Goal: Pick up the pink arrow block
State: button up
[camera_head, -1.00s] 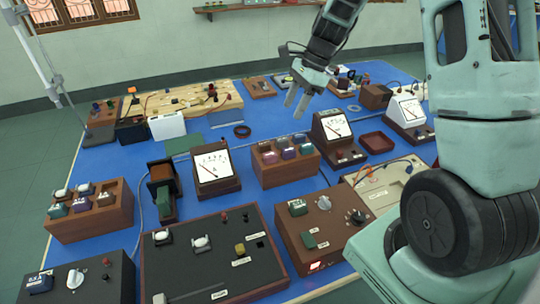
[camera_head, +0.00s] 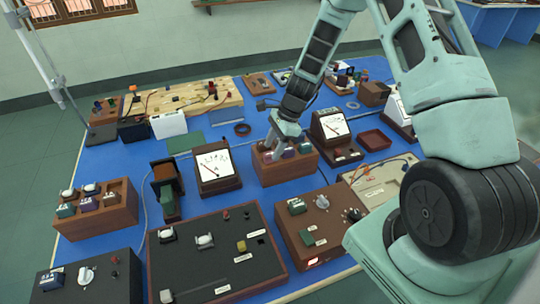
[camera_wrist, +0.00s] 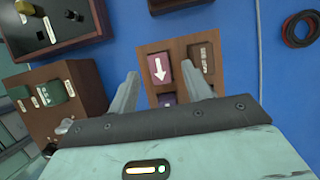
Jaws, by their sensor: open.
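The pink arrow block (camera_wrist: 160,69) is dark pink with a white arrow on top and sits in a compartment of a brown wooden holder (camera_head: 287,176). A dark block with pale markings (camera_wrist: 201,60) is beside it in the wrist view, and a purple block (camera_wrist: 168,99) is in another compartment. My gripper (camera_wrist: 158,80) is open above the holder, its two fingers apart with the pink block between and just beyond their tips. In the head view my gripper (camera_head: 288,150) is over the holder and hides part of the blocks.
An analog meter (camera_head: 214,165) stands left of the holder and another (camera_head: 332,129) stands right. A red tray (camera_head: 375,141) lies farther right. A control box (camera_head: 322,222) is in front of the holder. Blue tabletop shows around them.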

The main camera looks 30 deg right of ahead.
jog(key=shift+x, duration=0.85)
jog(key=c, duration=1.1)
jog(key=shift+o, duration=0.2)
